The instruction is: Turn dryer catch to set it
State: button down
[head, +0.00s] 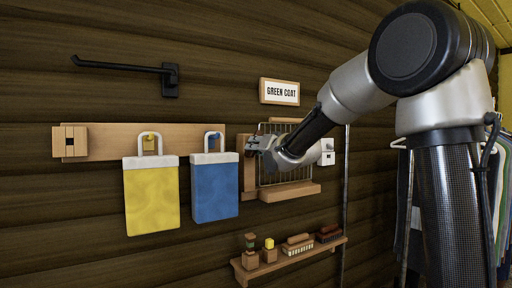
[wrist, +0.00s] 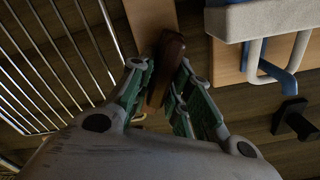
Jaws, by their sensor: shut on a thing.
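The wire-grid dryer (head: 290,160) is mounted on the dark plank wall with a wooden frame; its wires also show at the left of the wrist view (wrist: 60,60). The dryer catch, a dark brown wooden piece (wrist: 170,55), sits against a lighter wooden upright (wrist: 147,18). My gripper (head: 257,146) is at the dryer's upper left side. In the wrist view its green-padded fingers (wrist: 160,72) are shut on the catch, one on each side. In the head view the catch is hidden by the gripper.
A blue bag (head: 215,190) and a yellow bag (head: 152,200) hang from a peg rail (head: 100,140) left of my gripper. A black wall hook (head: 125,67) is above. A low shelf (head: 290,262) with brushes is below. A "GREEN COAT" sign (head: 279,92) is above the dryer.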

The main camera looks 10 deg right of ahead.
jog(key=m, duration=0.5)
jog(key=shift+d+f+m, duration=0.15)
jog(key=shift+f+m, duration=0.1)
jog(key=shift+m, duration=0.05)
jog(key=m, duration=0.5)
jog(key=shift+d+f+m, duration=0.1)
jog(key=shift+f+m, duration=0.15)
jog(key=shift+m, duration=0.15)
jog(key=c, duration=1.4)
grip_release()
jog(key=v, duration=1.2)
